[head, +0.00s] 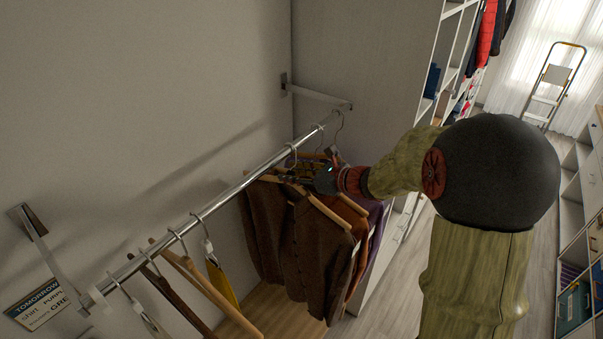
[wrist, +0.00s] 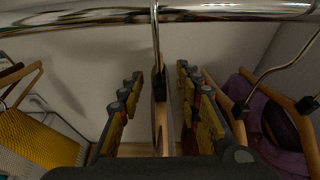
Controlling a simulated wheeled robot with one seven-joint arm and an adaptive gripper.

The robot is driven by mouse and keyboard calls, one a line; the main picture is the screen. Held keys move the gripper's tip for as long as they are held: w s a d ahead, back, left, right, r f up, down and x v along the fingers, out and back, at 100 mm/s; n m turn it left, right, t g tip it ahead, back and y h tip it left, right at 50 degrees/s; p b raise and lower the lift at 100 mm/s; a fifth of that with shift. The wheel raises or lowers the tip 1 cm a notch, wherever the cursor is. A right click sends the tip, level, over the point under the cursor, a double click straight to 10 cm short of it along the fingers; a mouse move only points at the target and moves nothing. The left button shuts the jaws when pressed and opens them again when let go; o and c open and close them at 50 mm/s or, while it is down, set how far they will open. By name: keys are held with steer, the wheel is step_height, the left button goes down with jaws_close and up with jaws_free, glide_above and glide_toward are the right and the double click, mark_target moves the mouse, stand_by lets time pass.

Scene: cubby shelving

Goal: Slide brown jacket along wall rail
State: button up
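Brown jackets (head: 318,255) hang on wooden hangers from the chrome wall rail (head: 228,192), towards its far end. The rail also runs across the top of the wrist view (wrist: 225,10). My gripper (head: 300,174) is at the hanger tops, just below the rail. In the wrist view, its two yellow-and-grey fingers are spread apart. One hanger (wrist: 157,85) with a dark hook collar stands between them, with a visible gap on either side. The jacket under that hanger is hidden in the wrist view, so I cannot tell which one it carries.
A purple garment (wrist: 265,115) on a hanger is close to the right of the fingers. A yellow garment (head: 222,283) and several hangers are at the rail's near end. Between these and the jackets, the rail is bare. A rail bracket (head: 317,97) is at the far end.

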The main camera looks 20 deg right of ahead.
steer(key=shift+w+a+f, duration=0.15)
steer(key=shift+w+a, duration=0.05)
steer(key=shift+w, duration=0.05)
steer(key=shift+c, duration=0.3)
steer(key=c, duration=0.7)
jaws_close()
